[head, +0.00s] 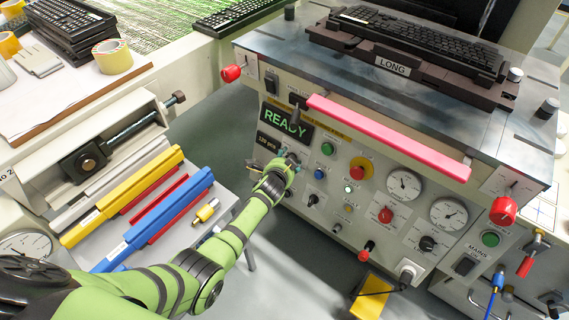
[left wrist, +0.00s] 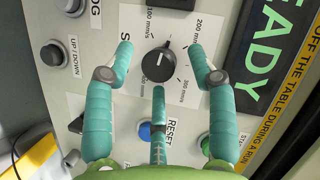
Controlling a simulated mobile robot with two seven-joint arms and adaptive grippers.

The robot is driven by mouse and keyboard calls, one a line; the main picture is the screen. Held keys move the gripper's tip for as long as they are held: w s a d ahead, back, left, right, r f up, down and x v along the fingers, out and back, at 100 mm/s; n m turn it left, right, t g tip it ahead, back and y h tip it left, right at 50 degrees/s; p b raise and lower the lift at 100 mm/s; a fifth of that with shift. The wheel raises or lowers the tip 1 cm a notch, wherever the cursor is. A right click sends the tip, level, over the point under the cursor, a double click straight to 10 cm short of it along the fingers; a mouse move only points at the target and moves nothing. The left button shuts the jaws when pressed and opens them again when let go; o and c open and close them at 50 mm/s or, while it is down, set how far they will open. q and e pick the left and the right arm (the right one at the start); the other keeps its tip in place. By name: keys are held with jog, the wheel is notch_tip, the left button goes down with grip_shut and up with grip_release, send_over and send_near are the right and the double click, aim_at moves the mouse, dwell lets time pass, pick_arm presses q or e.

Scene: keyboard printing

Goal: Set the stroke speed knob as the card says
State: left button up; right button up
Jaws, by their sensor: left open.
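The stroke speed knob (left wrist: 158,63) is round and black with a light pointer mark, on a white dial plate marked 100, 200 and 300 mm/s. Its exact setting is hard to read. My left gripper (left wrist: 161,46) is open, its teal fingers spread on either side of the knob with gaps visible; a third finger is below it. In the head view my left gripper (head: 284,162) is at the left of the machine's front panel and hides the knob. A white card reading LONG (head: 392,65) is on the front of the keyboard tray. My right gripper is not seen.
A READY display (head: 287,122) is above the gripper. A blue RESET button (left wrist: 144,132) and green button (left wrist: 205,142) are close by. A pink bar (head: 385,135) crosses the panel's front. Yellow (head: 120,195) and blue (head: 158,218) holders lie at left.

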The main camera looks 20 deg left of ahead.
pick_arm(q)
jog(key=v, duration=1.2)
